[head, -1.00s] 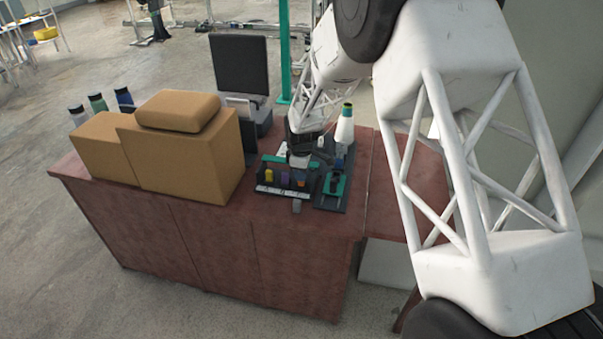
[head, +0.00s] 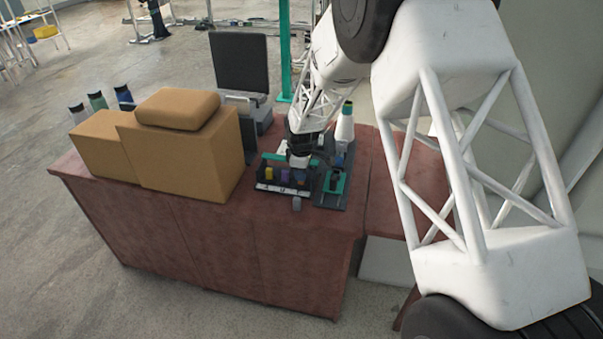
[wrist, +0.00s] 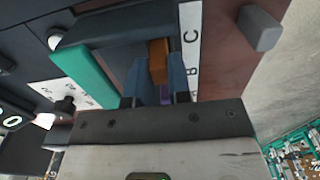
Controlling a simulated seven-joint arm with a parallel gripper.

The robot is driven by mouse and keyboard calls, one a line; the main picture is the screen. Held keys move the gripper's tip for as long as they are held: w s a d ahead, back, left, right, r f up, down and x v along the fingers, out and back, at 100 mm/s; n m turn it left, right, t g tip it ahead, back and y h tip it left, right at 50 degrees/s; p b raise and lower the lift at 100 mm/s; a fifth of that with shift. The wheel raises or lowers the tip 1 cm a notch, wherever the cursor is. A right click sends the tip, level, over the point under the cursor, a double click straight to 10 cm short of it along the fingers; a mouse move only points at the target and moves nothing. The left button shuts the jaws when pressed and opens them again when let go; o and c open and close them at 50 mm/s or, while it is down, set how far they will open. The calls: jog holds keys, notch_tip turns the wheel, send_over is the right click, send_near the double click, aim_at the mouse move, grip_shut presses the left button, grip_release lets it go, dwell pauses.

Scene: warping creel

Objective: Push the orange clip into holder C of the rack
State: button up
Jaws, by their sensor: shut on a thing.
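The orange clip (wrist: 158,62) shows in the wrist view between the two fingers of my gripper (wrist: 159,85), which is shut on it. The clip is beside the letter C on the white label strip (wrist: 190,48) of the rack. Whether it is seated in holder C cannot be told. A purple clip (wrist: 166,94) shows closer to the gripper's palm, near the letter B. In the head view my gripper (head: 299,162) is over the right part of the dark rack (head: 262,187). A yellow clip (head: 269,173) and the purple clip stand to its left.
A green bar (wrist: 84,76) runs along the rack's other side. A grey block (wrist: 260,28) lies just outside the label strip. Large tan boxes (head: 185,150) fill the table's left.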

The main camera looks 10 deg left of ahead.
jog(key=shift+f, duration=0.1)
jog(key=o, duration=1.1)
jog(key=shift+r, duration=3.45)
jog(key=shift+r, duration=3.9)
